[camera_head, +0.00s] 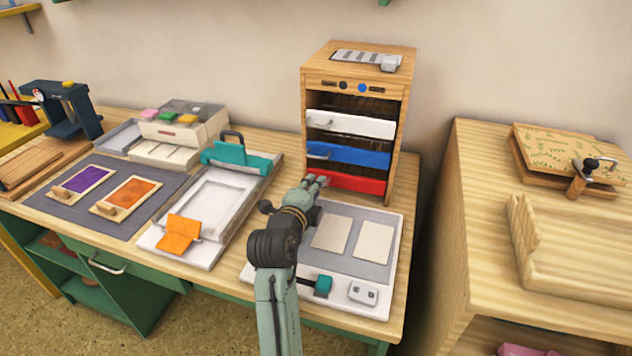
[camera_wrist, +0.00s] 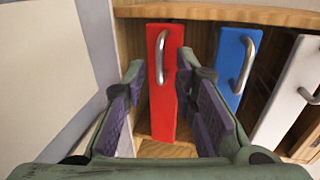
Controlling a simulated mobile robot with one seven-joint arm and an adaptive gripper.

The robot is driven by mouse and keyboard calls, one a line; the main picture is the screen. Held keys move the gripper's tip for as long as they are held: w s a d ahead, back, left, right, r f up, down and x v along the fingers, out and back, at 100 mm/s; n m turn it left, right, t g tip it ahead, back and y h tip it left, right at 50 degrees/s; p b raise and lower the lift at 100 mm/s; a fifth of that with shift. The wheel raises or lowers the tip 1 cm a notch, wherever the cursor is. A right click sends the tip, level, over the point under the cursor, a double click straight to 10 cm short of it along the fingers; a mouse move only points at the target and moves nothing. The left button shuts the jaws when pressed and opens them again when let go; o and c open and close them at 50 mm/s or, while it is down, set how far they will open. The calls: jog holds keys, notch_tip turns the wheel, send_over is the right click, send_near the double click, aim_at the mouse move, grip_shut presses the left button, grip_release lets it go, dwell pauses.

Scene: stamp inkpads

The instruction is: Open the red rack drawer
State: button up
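The red drawer front (camera_head: 358,183) is the lowest in the wooden rack (camera_head: 400,155), below the blue and white ones. In the wrist view the red front (camera_wrist: 162,105) stands on end, in the middle. Its silver bar handle (camera_wrist: 160,57) lies near the top of that view, between my finger lines. My gripper (camera_head: 316,181) is at the left end of the red drawer in the head view and hides the handle there. In the wrist view my gripper (camera_wrist: 170,80) is open, one finger on each side of the red front. I cannot tell whether a finger touches the handle.
The blue drawer (camera_head: 347,153) and white drawer (camera_head: 350,124) have similar handles. A grey-white board (camera_head: 381,220) with two pale cards lies under my arm. A white tray (camera_head: 215,198) with a teal clamp (camera_head: 238,158) stands to the left. A wooden cabinet (camera_head: 475,215) stands to the right.

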jog(key=shift+x, duration=0.9)
jog(key=shift+c, duration=0.2)
grip_shut()
